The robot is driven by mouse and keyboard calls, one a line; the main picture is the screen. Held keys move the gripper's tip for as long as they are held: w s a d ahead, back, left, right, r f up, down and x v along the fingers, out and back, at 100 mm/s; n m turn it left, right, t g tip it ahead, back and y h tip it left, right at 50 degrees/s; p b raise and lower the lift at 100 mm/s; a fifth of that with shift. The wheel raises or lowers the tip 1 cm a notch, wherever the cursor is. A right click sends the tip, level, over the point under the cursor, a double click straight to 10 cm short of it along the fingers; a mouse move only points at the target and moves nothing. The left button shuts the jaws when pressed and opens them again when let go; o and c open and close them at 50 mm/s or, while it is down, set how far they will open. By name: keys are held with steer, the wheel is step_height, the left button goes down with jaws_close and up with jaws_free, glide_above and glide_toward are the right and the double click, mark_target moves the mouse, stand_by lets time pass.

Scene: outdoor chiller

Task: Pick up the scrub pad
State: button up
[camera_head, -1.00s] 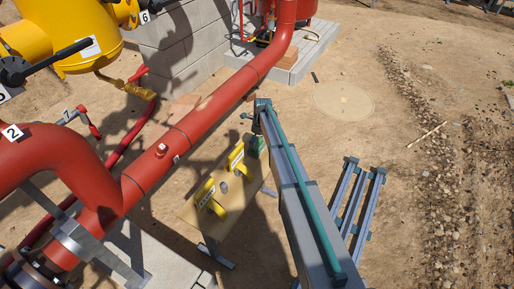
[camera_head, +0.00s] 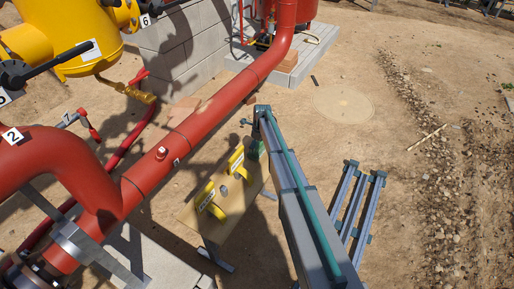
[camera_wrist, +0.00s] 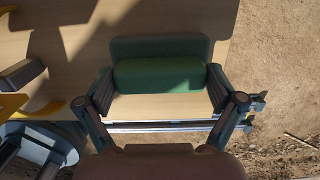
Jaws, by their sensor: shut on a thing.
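The scrub pad (camera_wrist: 160,75) is a green block with a rounded front part and a darker, flatter part behind it. In the wrist view it lies between the two fingers of my gripper (camera_wrist: 160,83), which are shut on its left and right ends. The pale wooden board (camera_wrist: 60,72) is behind and below it. I cannot tell whether the pad touches the board. In the head view the green pad (camera_head: 253,150) shows small beside the end of my arm, at the board's right edge; my fingers are mostly hidden there.
Two yellow-handled objects, one nearer (camera_head: 209,201) and one farther (camera_head: 236,160), stand on the board left of the pad. A large red pipe (camera_head: 195,125) runs along the left. A metal rail frame (camera_head: 350,205) is at the right. Open sandy ground lies beyond.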

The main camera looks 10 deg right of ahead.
steer(key=shift+r, duration=0.6)
steer(key=s+a+r, duration=0.1)
steer(key=s+r, duration=1)
steer(key=s, duration=0.3)
steer(key=shift+r+b, duration=0.3)
steer(key=shift+a, duration=0.1)
steer(key=o, duration=0.4)
steer(key=shift+c, duration=1.3)
